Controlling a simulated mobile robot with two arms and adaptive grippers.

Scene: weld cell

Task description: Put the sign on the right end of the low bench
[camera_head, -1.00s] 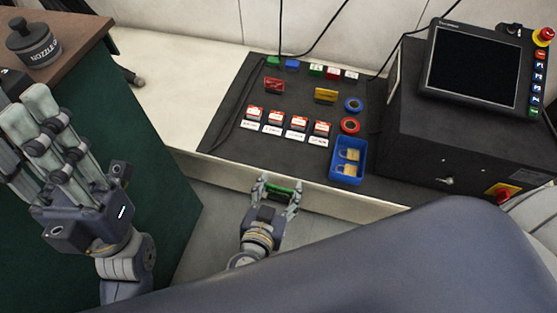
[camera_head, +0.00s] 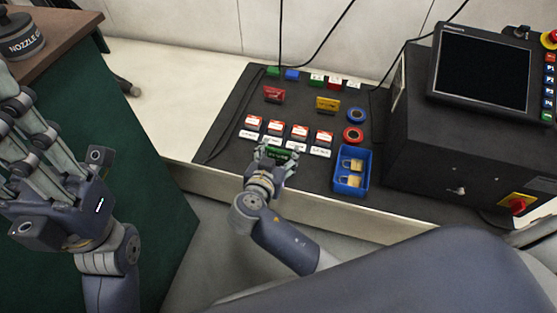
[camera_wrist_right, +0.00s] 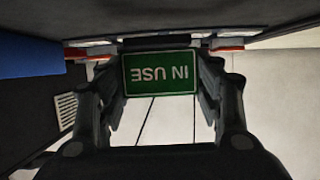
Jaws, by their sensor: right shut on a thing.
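A green sign (camera_head: 279,153) is in my right gripper (camera_head: 276,157); the right wrist view shows its face (camera_wrist_right: 160,74) reading "IN USE" upside down, between the fingers. The gripper is shut on it near the front of the black mat, in front of the row of red and white blocks. Whether the sign touches the mat cannot be told. The low bench (camera_head: 180,110) is pale, with the mat on it. My left gripper (camera_head: 22,105) is at the left, partly cut off, over the green cabinet; its jaw opening is unclear.
The black mat (camera_head: 228,117) bears a red sign (camera_head: 273,94), a yellow sign (camera_head: 328,104), several red and white blocks (camera_head: 300,132), tape rolls (camera_head: 353,134) and a blue tray (camera_head: 350,187) with padlocks. A black machine (camera_head: 440,150) with a screen stands at the right.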

